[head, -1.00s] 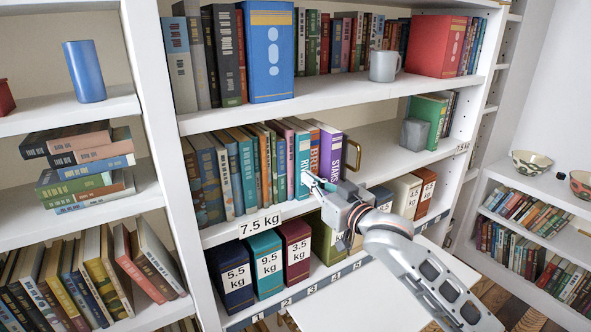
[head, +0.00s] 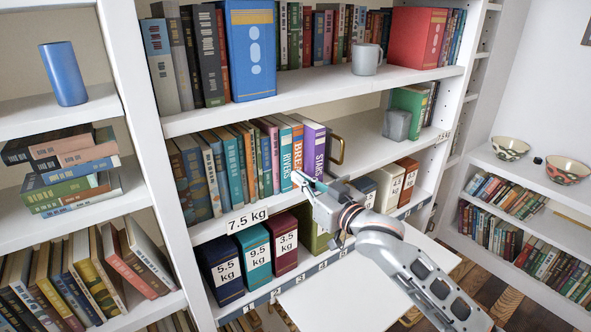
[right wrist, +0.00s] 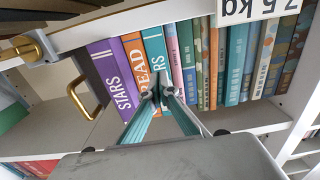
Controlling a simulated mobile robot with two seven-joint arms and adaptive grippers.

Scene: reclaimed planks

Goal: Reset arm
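My right gripper (head: 300,178) is in front of the lower spines of the upright books on the middle shelf. In the right wrist view its fingers (right wrist: 161,94) come close together at the tips, and nothing shows held between them. Behind the tips stand the teal RIVERS book (head: 286,152), the orange BREAD book (head: 298,148) and the purple STARS book (head: 313,150). The RIVERS book also shows right behind the fingertips in the right wrist view (right wrist: 154,48). Contact with the spines cannot be told. My left gripper is not in view.
A brass bookend handle (head: 337,150) stands right of STARS. A grey block (head: 397,125) and green book (head: 408,103) stand farther right. Labelled weight boxes (head: 258,258) fill the lower shelf. A white surface (head: 340,302) lies below my arm. A mug (head: 366,59) is above.

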